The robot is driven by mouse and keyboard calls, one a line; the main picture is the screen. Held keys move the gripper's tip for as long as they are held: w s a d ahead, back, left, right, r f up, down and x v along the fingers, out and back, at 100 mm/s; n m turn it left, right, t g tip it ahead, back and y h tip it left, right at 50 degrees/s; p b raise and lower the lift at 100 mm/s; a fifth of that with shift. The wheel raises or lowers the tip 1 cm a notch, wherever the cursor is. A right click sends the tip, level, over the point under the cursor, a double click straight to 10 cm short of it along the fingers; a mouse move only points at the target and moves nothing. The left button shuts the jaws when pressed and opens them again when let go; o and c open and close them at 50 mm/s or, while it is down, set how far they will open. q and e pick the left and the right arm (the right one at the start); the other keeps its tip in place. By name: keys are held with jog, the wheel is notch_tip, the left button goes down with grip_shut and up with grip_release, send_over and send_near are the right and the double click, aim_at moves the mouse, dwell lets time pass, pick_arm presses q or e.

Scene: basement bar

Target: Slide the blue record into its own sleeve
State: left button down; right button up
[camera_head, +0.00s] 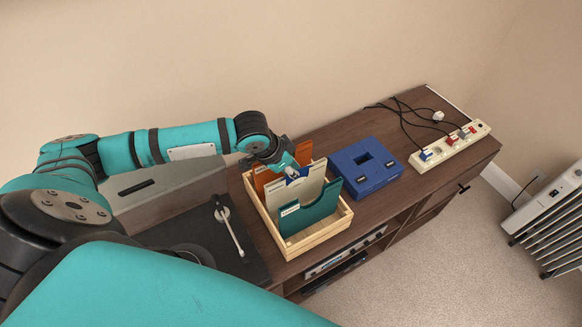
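My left gripper (293,171) points down over the wooden crate (296,246), at the upper edges of the sleeves. The crate holds an orange sleeve (262,177) at the back, a cream sleeve (303,191) in the middle and a teal sleeve (312,212) at the front. A small patch of blue (299,181) shows right below the fingertips, by the cream sleeve's top edge. I cannot tell whether it is the blue record or a blue sleeve. The fingers are too small to tell open from shut. My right gripper is not in view.
A blue box (376,181) with a square recess stands right of the crate on the brown cabinet (330,139). A turntable (240,252) is to the left. A power strip (450,145) with plugs and black cables lies at the right. A white radiator (552,212) stands beyond.

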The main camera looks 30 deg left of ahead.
pick_arm(q)
jog(key=c, duration=2)
grip_release()
jog(key=o, duration=0.6)
jog(key=shift+r, duration=0.1)
notch_tip(320, 180, up, 3)
jog(key=p, duration=0.3)
jog(key=shift+r+p, duration=1.1)
jog(key=shift+r, duration=2.35)
